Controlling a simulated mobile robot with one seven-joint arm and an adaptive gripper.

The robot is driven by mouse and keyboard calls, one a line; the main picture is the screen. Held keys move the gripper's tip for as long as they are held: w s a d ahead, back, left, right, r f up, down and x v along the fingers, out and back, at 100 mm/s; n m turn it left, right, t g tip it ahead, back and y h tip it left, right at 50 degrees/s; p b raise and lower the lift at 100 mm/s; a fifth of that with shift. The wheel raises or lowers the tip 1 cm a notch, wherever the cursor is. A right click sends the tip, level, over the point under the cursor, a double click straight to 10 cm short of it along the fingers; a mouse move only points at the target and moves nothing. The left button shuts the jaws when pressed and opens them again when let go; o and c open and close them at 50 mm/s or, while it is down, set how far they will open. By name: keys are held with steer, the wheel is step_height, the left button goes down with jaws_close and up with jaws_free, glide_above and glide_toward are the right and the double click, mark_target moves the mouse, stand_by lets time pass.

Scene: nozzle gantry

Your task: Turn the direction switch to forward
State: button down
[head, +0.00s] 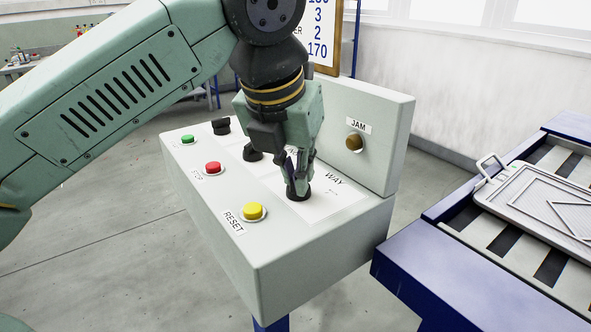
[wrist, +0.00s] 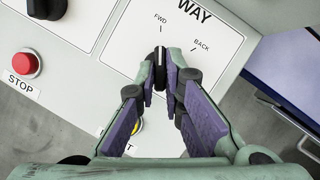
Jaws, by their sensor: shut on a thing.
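The direction switch (head: 299,194) is a black rotary knob on a white plate marked WAY, at the right of the grey control box. In the wrist view the knob (wrist: 159,58) has a white pointer line. FWD is printed above it and BACK to the upper right. The pointer runs nearly straight up the picture, toward the FWD mark. My gripper (head: 294,179) points down at the knob, its fingertips closed on either side of it. In the wrist view my gripper (wrist: 163,72) hides the knob's lower part.
The box (head: 290,245) also carries a green button (head: 187,138), a red STOP button (head: 212,168), a yellow RESET button (head: 253,211) and other black knobs (head: 221,126). A raised panel with a JAM lamp (head: 354,142) stands behind. A blue-framed conveyor (head: 425,262) lies right.

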steer(key=c, duration=1.7)
jaws_free()
steer(key=v, duration=0.7)
steer(key=shift+r, duration=0.2)
steer(key=shift+s, duration=0.1)
